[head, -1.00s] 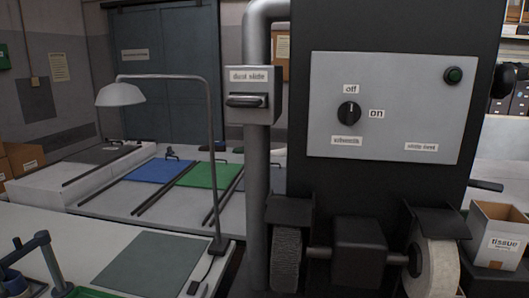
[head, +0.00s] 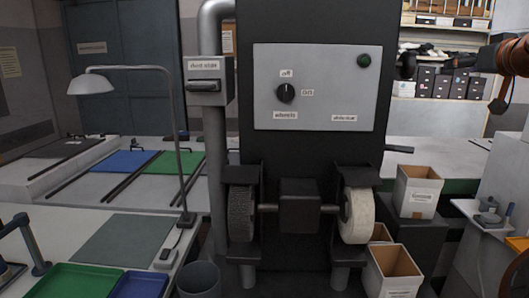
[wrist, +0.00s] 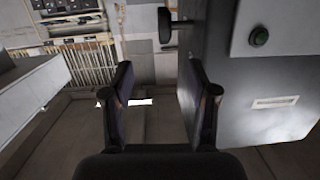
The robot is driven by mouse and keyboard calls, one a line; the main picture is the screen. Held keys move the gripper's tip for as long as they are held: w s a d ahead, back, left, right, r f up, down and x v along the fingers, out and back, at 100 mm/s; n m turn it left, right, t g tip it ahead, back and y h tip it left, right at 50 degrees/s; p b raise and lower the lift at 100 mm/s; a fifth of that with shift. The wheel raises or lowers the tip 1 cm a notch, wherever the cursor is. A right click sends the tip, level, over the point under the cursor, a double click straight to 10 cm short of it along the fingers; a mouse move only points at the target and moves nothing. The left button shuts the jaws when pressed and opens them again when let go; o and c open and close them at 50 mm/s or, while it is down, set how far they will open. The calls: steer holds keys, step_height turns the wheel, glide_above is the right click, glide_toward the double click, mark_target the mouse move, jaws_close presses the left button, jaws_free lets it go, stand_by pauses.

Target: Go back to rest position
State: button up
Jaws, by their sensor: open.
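My gripper (wrist: 162,112) is open and empty in the wrist view, its two dark fingers apart with only floor and wall behind them. In the head view my arm shows at the right edge, and the gripper's fingertips cannot be made out there. The black grinding machine (head: 315,20) stands in the middle of the head view. Its grey panel (head: 335,100) has a black off/on knob (head: 286,93) pointing up toward "off" and a dark green button (head: 364,61). The green button (wrist: 258,37) also shows at the right of the wrist view, to the right of my gripper.
Below the panel are a dark wheel (head: 242,213) and a pale wheel (head: 357,215). Cardboard boxes (head: 418,192) stand to their right. A lamp (head: 92,84) and a workbench (head: 40,222) are at left. The dust slide box (head: 207,82) is on the grey pipe.

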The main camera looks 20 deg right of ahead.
steer(key=w+a+f+n+g+y, duration=0.1)
steer(key=w+a+f+g+y, duration=0.15)
steer(key=a+f, duration=0.5)
steer(key=w+a+f+n+g+y, duration=0.15)
steer(key=w+a+f, duration=0.3)
steer(key=a, duration=0.65)
steer(key=s+a+f+g+y, duration=0.1)
steer(key=s+a+f+g, duration=0.15)
steer(key=a+f, duration=0.5)
steer(key=s+a+f+g+y, duration=0.2)
steer(key=s+a+f, duration=0.1)
steer(key=a+f, duration=0.45)
steer(key=s+a+f+g, duration=0.4)
steer(key=s+a+f, duration=0.5)
steer(key=s+f, duration=0.25)
steer(key=s+f+g+h, duration=0.1)
steer(key=s+f+g, duration=0.1)
steer(key=s+f, duration=0.3)
steer(key=s+f+g+h, duration=0.1)
steer(key=s+f+g, duration=0.2)
steer(key=s, duration=1)
step_height(320, 180, down, 3)
steer(key=shift+s+a+r+n+h, duration=0.15)
steer(key=shift+n+h, duration=0.2)
steer(key=shift+h, duration=0.05)
